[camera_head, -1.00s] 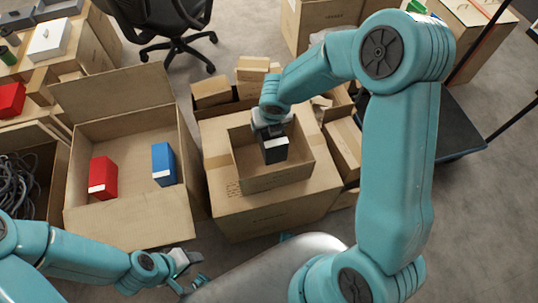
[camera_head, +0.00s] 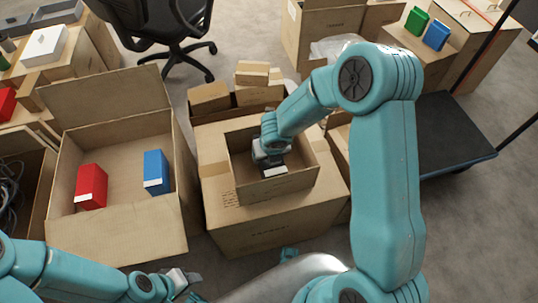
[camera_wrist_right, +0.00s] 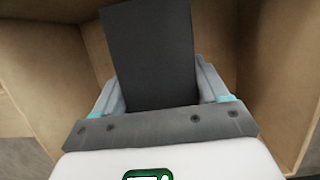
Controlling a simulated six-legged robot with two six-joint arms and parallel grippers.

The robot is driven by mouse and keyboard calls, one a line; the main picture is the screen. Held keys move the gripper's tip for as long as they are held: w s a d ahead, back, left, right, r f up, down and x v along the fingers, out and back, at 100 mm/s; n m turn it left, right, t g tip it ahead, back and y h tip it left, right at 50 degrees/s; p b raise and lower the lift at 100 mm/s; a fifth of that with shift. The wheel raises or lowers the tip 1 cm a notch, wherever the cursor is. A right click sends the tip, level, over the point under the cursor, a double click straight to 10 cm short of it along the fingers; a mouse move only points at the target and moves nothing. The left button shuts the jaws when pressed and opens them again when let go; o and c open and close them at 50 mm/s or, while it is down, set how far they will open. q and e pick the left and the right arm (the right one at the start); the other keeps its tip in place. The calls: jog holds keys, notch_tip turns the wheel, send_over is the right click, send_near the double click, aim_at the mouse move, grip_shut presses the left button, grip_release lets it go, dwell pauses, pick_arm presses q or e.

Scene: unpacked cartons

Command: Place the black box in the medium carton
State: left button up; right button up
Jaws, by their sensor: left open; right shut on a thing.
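The black box (camera_wrist_right: 150,55) is between the fingers of my right gripper (camera_wrist_right: 160,95) in the right wrist view, with carton walls on both sides. In the head view my right gripper (camera_head: 267,156) reaches down inside the open medium carton (camera_head: 285,190), which stands on a larger closed carton. Only a small part of the black box (camera_head: 276,171), with a white label, shows there. I cannot tell whether its bottom touches the carton floor. My left gripper (camera_head: 182,281) is open and empty at the bottom, in front of the cartons.
A large open carton (camera_head: 125,232) at left holds a red box (camera_head: 91,187) and a blue box (camera_head: 156,172). Small cartons (camera_head: 210,97) stand behind the medium carton. A dark flat cart (camera_head: 450,135) is at right. An office chair (camera_head: 165,30) stands behind.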

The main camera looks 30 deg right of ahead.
jog(key=shift+f, duration=0.1)
jog(key=o, duration=1.4)
jog(key=p+v, duration=0.5)
jog(key=v, duration=0.7)
jog(key=shift+p, duration=0.4)
